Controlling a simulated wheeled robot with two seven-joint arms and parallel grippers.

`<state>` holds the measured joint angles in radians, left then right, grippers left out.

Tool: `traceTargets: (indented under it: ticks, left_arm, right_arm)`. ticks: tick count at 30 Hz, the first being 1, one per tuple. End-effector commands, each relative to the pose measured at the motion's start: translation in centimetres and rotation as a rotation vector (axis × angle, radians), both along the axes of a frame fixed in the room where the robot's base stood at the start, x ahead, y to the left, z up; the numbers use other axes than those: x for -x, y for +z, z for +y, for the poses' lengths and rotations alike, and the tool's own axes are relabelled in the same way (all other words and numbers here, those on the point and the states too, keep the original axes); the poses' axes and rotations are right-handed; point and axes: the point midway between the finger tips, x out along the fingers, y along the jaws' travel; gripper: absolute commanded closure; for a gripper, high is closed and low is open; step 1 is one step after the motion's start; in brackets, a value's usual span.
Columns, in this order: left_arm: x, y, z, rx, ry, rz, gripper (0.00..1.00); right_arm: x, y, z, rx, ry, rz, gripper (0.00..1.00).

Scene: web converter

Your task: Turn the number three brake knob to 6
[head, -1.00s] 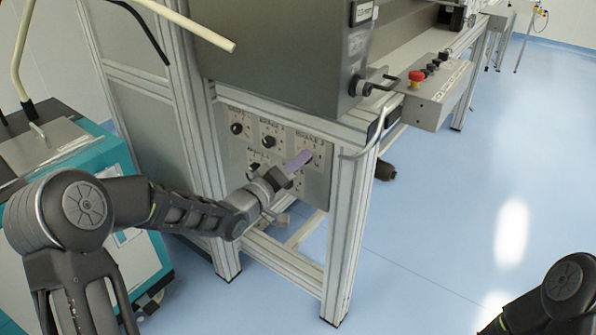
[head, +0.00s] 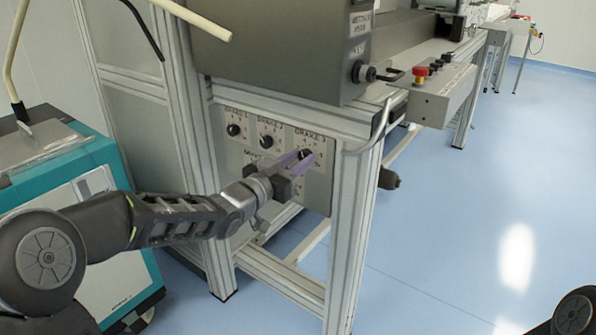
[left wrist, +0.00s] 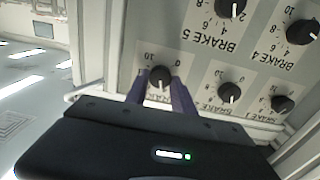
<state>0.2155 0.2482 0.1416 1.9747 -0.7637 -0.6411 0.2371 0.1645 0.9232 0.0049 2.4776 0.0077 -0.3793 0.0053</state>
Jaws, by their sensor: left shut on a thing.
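The brake 3 knob (head: 305,154) is a small black dial at the upper right of the grey control panel (head: 318,188). My left gripper (head: 301,157) reaches it from the left, with its purple fingers on either side of it. In the left wrist view, which shows the panel upside down, the knob (left wrist: 160,77) sits between the two fingers of my left gripper (left wrist: 160,80), which are shut on it. The 0 and 10 show above the knob there. The other dial numbers are hidden by the gripper. My right gripper is out of view.
The brake 1 knob (head: 233,130) and brake 2 knob (head: 266,141) are to the left on the panel. In the left wrist view, the brake 5 knob (left wrist: 231,7) and brake 4 knob (left wrist: 301,32) are above. An aluminium frame post (head: 350,230) stands close right of the panel.

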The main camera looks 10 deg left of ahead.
Motion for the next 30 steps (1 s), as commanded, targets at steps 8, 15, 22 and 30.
traceTargets:
  ticks: [8, 15, 22, 30]
  left_arm:
    - [0.0, -0.5, -0.1, -0.245, 0.0, -0.097, 1.0]
    - [0.0, -0.5, -0.1, -0.448, 0.0, -0.178, 1.0]
    - [0.1, -0.4, -0.2, -0.595, -0.001, -0.235, 1.0]
    - [0.0, -0.2, -0.1, -0.678, 0.0, -0.267, 1.0]
  right_arm:
    - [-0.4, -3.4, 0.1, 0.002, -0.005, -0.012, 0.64]
    - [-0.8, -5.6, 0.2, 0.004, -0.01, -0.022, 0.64]
    - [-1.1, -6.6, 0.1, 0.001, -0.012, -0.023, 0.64]
    - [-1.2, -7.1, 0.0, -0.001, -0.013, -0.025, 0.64]
